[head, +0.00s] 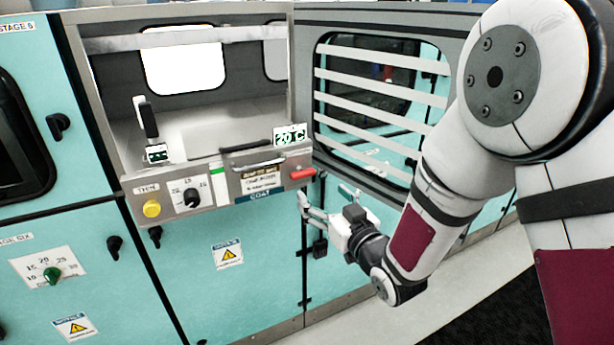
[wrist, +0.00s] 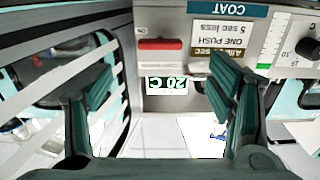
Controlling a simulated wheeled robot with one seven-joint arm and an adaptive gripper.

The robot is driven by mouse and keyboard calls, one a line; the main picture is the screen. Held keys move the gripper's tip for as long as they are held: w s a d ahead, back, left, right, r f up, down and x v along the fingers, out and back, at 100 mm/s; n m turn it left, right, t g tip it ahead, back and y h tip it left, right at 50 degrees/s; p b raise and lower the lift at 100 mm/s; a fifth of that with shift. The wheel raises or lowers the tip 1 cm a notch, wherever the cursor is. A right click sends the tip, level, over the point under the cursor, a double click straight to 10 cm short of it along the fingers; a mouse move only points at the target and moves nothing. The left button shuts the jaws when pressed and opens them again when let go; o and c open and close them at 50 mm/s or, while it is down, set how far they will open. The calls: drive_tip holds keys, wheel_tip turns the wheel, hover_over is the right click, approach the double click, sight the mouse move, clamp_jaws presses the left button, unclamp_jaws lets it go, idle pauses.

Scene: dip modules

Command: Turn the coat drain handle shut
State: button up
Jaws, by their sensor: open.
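A red handle (head: 303,174) sits at the right end of the front panel, beside the blue COAT label (head: 260,196). It lies about level in the head view. In the wrist view, which is upside down, the red handle (wrist: 160,45) lies crosswise near the top, with small lettering beside it. My gripper (head: 325,198) is just below and right of the panel end. In the wrist view my gripper (wrist: 163,78) is open and empty. Its two fingers stand left and right of the handle's line, apparently apart from it.
A white 20 C display (head: 290,136) stands above the red handle. Left on the panel are a black knob (head: 192,197) and yellow button (head: 152,208). A slatted window (head: 375,100) is to the right. The lower cabinet front (head: 265,270) has black latches.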

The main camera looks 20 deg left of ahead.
sight(305, 176)
drive_tip(key=x, duration=0.9)
drive_tip(key=shift+w+a+p, duration=0.25)
drive_tip(key=shift+p, duration=0.1)
drive_tip(key=c, duration=1.2)
